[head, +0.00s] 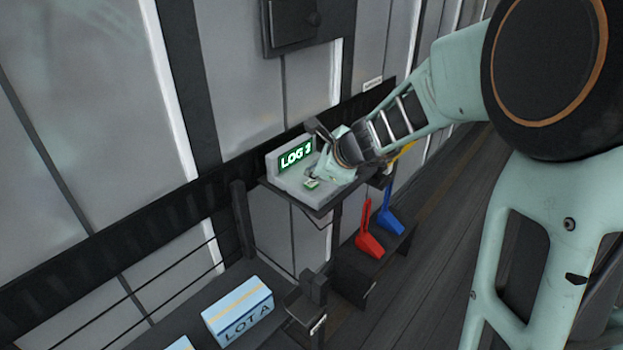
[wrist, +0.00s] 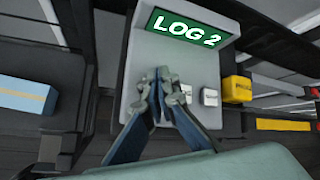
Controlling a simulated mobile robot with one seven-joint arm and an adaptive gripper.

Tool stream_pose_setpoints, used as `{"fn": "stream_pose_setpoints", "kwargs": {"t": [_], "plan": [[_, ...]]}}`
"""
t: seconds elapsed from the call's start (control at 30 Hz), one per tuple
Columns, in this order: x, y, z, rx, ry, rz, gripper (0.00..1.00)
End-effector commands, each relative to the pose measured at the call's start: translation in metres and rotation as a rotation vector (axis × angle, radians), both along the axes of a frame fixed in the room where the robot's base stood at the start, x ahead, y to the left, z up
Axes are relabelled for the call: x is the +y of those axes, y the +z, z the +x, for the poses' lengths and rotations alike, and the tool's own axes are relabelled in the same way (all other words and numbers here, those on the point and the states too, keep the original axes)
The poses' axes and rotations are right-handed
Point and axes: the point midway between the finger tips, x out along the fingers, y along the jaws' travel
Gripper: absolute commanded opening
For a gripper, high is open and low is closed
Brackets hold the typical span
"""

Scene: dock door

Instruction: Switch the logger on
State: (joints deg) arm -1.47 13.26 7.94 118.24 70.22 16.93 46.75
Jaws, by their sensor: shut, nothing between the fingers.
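The logger (head: 286,178) is a light grey unit on a small dark shelf, with a raised back panel. Its green display reads LOG 2 in the wrist view (wrist: 187,29); in the head view the last character is hard to read. Two small pale buttons or keys, one (wrist: 186,93) close to my fingertips and one (wrist: 210,97) further right, sit on its grey deck. My gripper (wrist: 161,76) is shut and empty over the deck, in front of the display. Its fingertips are just left of the nearer button; I cannot tell whether they touch the deck.
A yellow block (wrist: 237,90) stands just right of the logger. Red (head: 369,240) and blue (head: 389,211) items stand on a lower dark ledge. A light blue box marked LOT A (head: 238,311) lies on the bench at lower left. A dark wall box (head: 293,22) hangs above.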

Motion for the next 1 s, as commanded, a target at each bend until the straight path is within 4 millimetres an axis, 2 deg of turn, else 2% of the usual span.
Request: {"fn": "stream_pose_setpoints", "kwargs": {"t": [0.37,0.8,1.0], "plan": [[0.000,0.004,0.000,-0.001,0.000,0.001,0.00],[0.000,0.047,0.000,-0.002,0.001,0.000,0.00],[0.000,0.052,0.000,-0.001,0.001,0.000,0.00]]}}
